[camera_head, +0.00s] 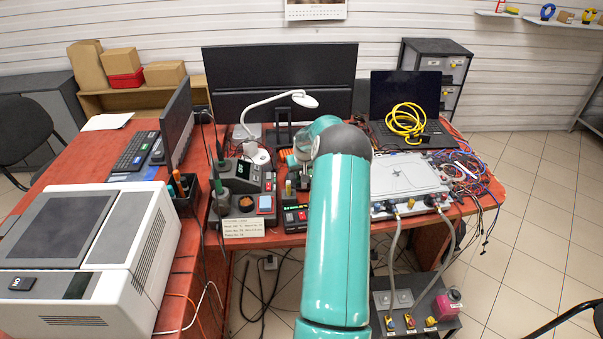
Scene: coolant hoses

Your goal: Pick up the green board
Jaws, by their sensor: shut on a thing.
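I cannot make out the green board in this view. My teal arm rises through the middle of the picture and bends at a grey joint above the red workbench (285,238). The arm hides the middle of the bench behind it. My gripper's fingers are hidden behind my arm, so I cannot see what is between them.
Left of my arm stand a soldering station (243,205) and a large white machine (85,250). To the right are a silver flat unit (405,182), a laptop (403,97) with a yellow cable coil (405,120), and loose wires (465,175). Hoses run down to a floor box (415,300).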

